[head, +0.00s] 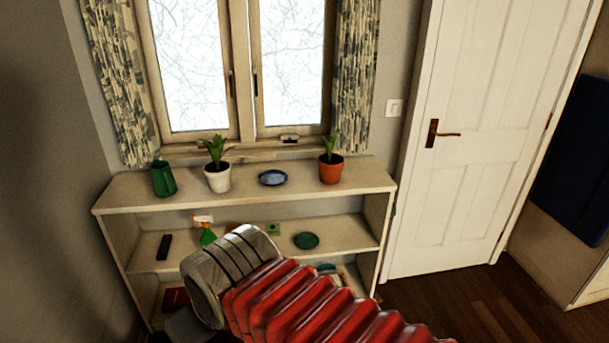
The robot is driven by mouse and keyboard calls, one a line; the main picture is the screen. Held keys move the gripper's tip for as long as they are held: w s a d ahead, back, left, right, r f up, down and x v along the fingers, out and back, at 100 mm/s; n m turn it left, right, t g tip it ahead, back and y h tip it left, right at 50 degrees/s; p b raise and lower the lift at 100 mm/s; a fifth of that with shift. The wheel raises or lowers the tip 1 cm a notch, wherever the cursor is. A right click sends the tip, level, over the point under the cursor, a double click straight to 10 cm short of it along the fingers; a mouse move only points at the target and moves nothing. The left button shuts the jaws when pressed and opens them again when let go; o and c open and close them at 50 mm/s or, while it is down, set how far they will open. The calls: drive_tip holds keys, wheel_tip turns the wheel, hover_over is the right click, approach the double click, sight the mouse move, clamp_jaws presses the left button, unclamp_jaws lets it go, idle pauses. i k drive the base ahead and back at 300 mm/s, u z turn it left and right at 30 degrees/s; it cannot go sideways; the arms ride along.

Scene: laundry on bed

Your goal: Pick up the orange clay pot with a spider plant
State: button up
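The orange clay pot (331,170) stands upright on the right part of the shelf unit's top board. A green leafy plant (329,143) grows from it. My arm, with a red ribbed sleeve and a metallic grey end part, reaches up from the bottom of the head view, lower and to the left of the pot. Gripper fingers cannot be made out, so I cannot see whether they are open or shut. Nothing touches the pot.
The shelf's top board (300,187) also holds a green jug (163,179), a white potted plant (217,179) and a blue dish (272,178). A remote (164,247) and green bowl (306,240) lie below. A window stands behind; a white door (480,130) is right. Floor before the door is clear.

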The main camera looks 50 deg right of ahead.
sight(330, 169)
drive_tip(key=u, duration=0.35)
drive_tip(key=k, duration=0.15)
drive_tip(key=z, duration=0.25)
drive_tip(key=i, duration=0.7)
drive_tip(key=z, duration=0.5)
drive_tip(key=i, duration=0.75)
drive_tip(key=z, duration=0.65)
drive_tip(key=i, duration=0.5)
drive_tip(key=z, duration=0.2)
drive_tip(key=k, duration=0.6)
drive_tip(key=z, duration=0.15)
drive_tip(key=i, duration=0.25)
drive_tip(key=u, duration=0.05)
